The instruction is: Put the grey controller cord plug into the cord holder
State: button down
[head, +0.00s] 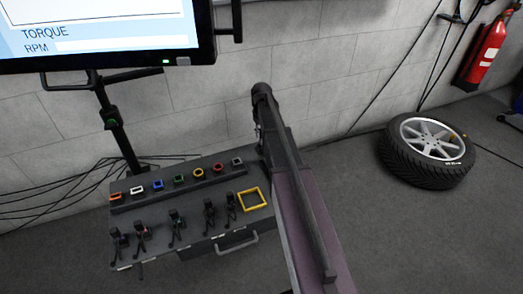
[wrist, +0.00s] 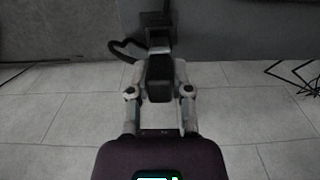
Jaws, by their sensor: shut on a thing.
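In the wrist view my gripper (wrist: 159,88) is shut on a dark, block-shaped plug (wrist: 158,72), with one finger on each side. A dark cord (wrist: 122,48) loops out to the left behind the plug. A dark block (wrist: 155,22) stands beyond it at the top of the view, close behind the plug; I cannot tell whether they touch. In the head view my arm crosses the middle and my gripper is not visible. I cannot tell for sure which thing is the cord holder.
A dark case (head: 190,251) has a row of coloured square and round frames, including a grey one (head: 237,161), and several black plugs in front. A larger yellow frame (head: 251,198) lies at its right. A monitor (head: 110,60), tyre (head: 427,150) and fire extinguisher (head: 484,55) stand around.

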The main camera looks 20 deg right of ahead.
jog(key=shift+f+b, duration=1.55)
jog(key=shift+r, duration=0.1)
jog(key=shift+c, duration=2.3)
grip_release()
jog(key=shift+r, duration=0.15)
